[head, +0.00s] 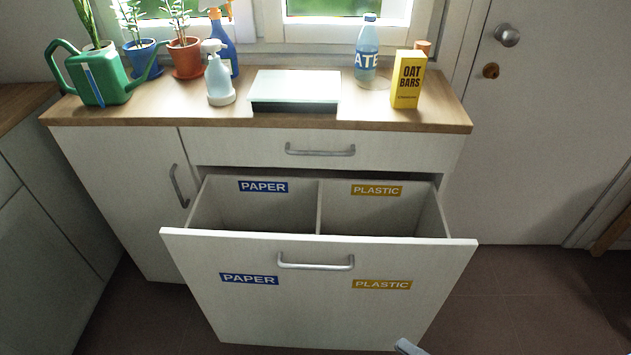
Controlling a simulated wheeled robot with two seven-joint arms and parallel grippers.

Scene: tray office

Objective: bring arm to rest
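My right gripper (408,346) shows only as a small grey tip at the bottom edge, in front of the open drawer's lower right. The rest of it is out of the picture, so I cannot tell whether it is open or shut. It appears apart from the drawer front. My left gripper is not in view.
A pulled-out drawer (320,238) has PAPER and PLASTIC compartments; their visible parts look empty. The wooden counter (300,116) holds a watering can (100,80), plants, spray bottles, a flat box (295,88), a water bottle (366,50) and an oat bars box (407,80).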

